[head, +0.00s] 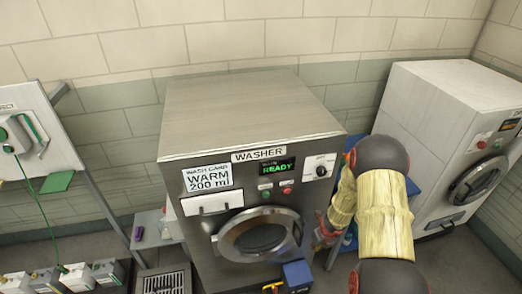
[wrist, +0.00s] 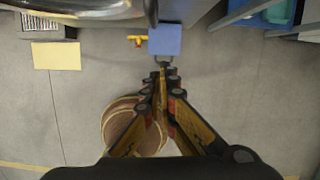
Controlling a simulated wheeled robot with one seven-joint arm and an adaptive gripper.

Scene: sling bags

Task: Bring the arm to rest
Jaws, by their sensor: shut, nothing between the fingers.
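My gripper (wrist: 163,68) is shut and empty in the wrist view, with its fingers together and pointing at a blue block (wrist: 165,40) below the washer door. I cannot tell whether the fingertips touch the block.
A second, pale machine (head: 425,120) stands at the right, close to my arm. A white board (head: 35,135) and several small boxes (head: 75,277) are at the left. A round brown object (wrist: 125,120) shows beside the fingers in the wrist view.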

